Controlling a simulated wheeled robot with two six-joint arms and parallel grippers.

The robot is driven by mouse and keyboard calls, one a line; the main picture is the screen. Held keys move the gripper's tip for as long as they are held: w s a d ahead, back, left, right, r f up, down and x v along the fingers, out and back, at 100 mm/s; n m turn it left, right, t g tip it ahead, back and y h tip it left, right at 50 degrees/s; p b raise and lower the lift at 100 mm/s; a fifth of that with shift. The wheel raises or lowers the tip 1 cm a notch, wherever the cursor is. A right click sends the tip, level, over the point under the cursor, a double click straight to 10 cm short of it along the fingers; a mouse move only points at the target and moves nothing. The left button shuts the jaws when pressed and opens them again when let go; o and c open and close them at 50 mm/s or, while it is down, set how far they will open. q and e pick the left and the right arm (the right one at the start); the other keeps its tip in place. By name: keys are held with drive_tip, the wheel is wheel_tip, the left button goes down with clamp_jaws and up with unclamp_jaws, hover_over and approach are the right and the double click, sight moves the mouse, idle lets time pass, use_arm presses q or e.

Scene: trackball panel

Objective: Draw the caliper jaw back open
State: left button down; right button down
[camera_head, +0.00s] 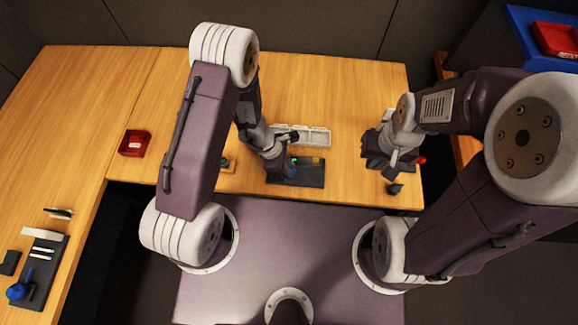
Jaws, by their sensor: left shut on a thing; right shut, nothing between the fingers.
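My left gripper (279,170) reaches down to the left part of a dark panel (312,177) near the table's front edge. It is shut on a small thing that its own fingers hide. A green patch (294,160) and a yellow block (316,161) show on the panel just right of the gripper. I cannot clearly make out the caliper or its jaw at this size. My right gripper (394,187) is shut and empty, further right, beside a dark device with a red knob (421,160).
A white tray (315,136) lies behind the panel. A small wooden block (228,169) sits left of it, partly behind my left arm. A red bin (134,143) stands further left. Another dark panel with a blue ball (16,291) lies at far left. Table is clear between panel and device.

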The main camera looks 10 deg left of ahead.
use_arm(q)
drive_tip(key=shift+w+d+f+b, duration=0.1)
drive_tip(key=shift+d+f+b, duration=0.1)
drive_tip(key=shift+d+b, duration=0.3)
drive_tip(key=shift+d+r, duration=0.1)
drive_tip(key=shift+d, duration=0.15)
drive_tip(key=shift+r, duration=0.15)
drive_tip(key=c, duration=1.4)
unclamp_jaws()
drive_tip(key=shift+d, duration=0.1)
drive_tip(key=shift+o, duration=0.5)
drive_tip(key=shift+d, duration=0.1)
drive_tip(key=p+v, duration=0.2)
drive_tip(key=v, duration=0.7)
